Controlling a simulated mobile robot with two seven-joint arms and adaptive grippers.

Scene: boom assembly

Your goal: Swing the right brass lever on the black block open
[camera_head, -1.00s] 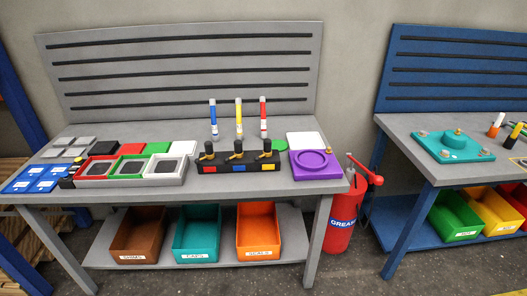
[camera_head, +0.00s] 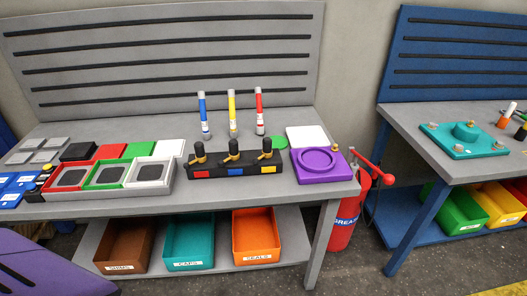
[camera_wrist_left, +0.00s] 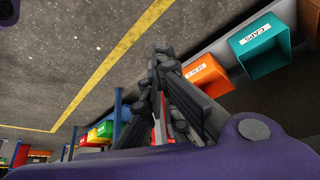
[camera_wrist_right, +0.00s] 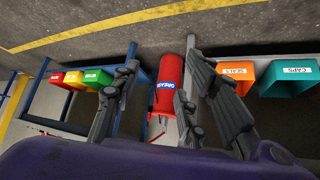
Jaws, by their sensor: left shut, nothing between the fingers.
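The black block (camera_head: 216,171) sits near the front edge of the grey bench, with red, blue and yellow patches on its front. Three brass-topped levers with black knobs line its top; the right lever (camera_head: 266,149) stands above the yellow patch. My left gripper (camera_wrist_left: 163,52) is shut and empty in the left wrist view. My right gripper (camera_wrist_right: 160,76) is open and empty in the right wrist view. Both are over floor and lower shelves, away from the block. Neither gripper shows in the head view.
A purple fixture (camera_head: 334,175) stands just right of the block. Blue, yellow and red (camera_head: 259,115) markers stand upright behind it. Framed trays (camera_head: 110,175) lie to its left. Below are open bins (camera_head: 190,262). A red grease can (camera_head: 341,235) stands beside the bench.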

